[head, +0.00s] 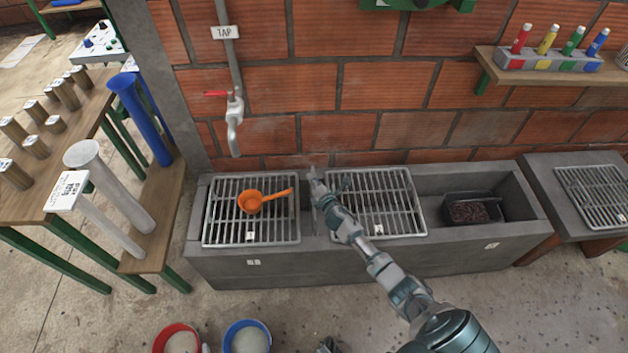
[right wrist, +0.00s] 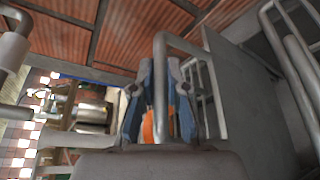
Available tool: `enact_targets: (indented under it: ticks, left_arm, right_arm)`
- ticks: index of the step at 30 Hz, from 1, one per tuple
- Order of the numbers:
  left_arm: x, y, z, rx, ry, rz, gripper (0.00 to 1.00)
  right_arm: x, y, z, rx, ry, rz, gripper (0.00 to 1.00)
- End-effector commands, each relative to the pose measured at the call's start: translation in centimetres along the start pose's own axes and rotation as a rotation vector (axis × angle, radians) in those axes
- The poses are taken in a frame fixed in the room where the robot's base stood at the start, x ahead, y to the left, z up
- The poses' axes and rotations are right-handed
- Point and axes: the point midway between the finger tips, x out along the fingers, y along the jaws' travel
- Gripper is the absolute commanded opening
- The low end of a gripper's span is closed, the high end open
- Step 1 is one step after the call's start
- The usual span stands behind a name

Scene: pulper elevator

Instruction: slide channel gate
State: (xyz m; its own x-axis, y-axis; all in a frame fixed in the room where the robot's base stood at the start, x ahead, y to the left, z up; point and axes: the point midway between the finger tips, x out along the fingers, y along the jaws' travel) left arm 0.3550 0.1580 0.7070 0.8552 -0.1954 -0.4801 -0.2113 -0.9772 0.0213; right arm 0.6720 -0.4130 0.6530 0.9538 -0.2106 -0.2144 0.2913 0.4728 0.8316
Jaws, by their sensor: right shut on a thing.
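My right gripper (head: 317,184) is at the gap between the two grates of the concrete trough (head: 370,262). In the right wrist view its blue-grey fingers (right wrist: 160,100) are shut on a bent grey metal bar (right wrist: 160,75), which looks like the handle of the channel gate. A flat grey plate (right wrist: 243,100) stands upright just right of the fingers; I cannot tell if it is the gate or a trough wall. In the head view the gate is hidden by the gripper and arm.
An orange ladle (head: 251,202) lies on the left grate (head: 222,222), close to my gripper. The right grate (head: 388,218) is beside my arm. A tap (head: 234,125) hangs above the left grate. A black tray (head: 449,205) sits in the trough's right end.

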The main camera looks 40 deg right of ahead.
Motion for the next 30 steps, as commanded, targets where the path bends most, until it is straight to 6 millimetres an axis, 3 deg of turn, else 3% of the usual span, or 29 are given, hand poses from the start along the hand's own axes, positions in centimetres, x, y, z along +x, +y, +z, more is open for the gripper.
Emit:
enact_targets:
  ticks: [1, 2, 3, 5, 17, 20, 30]
  left_arm:
    - [0.0, 0.0, 0.0, 0.000, 0.001, 0.000, 0.40]
    - [0.0, 0.0, 0.0, 0.000, 0.001, 0.000, 0.40]
    - [0.1, 0.0, 0.0, 0.000, 0.000, 0.000, 0.40]
    - [0.2, 0.0, -0.1, 0.000, -0.001, 0.000, 0.40]
    - [0.1, 0.0, -0.1, 0.000, 0.002, 0.000, 0.40]
    - [0.1, 0.0, -0.1, 0.000, 0.002, 0.000, 0.40]
    - [0.1, 0.0, -0.1, 0.000, 0.002, 0.000, 0.40]
  right_arm:
    - [0.0, 0.2, 0.2, -0.001, -0.003, 0.003, 0.00]
    - [0.0, 0.2, 0.2, -0.001, -0.003, 0.002, 0.16]
    - [0.0, 0.1, 0.2, -0.001, -0.003, 0.002, 0.26]
    - [0.1, 0.1, 0.2, -0.001, -0.003, 0.002, 0.39]
    - [-0.5, -0.1, 0.1, -0.001, -0.001, -0.001, 0.39]
    - [-1.8, -0.1, 0.0, -0.003, 0.000, 0.000, 0.39]
    - [-9.0, -0.2, -0.1, -0.001, 0.002, -0.001, 0.39]
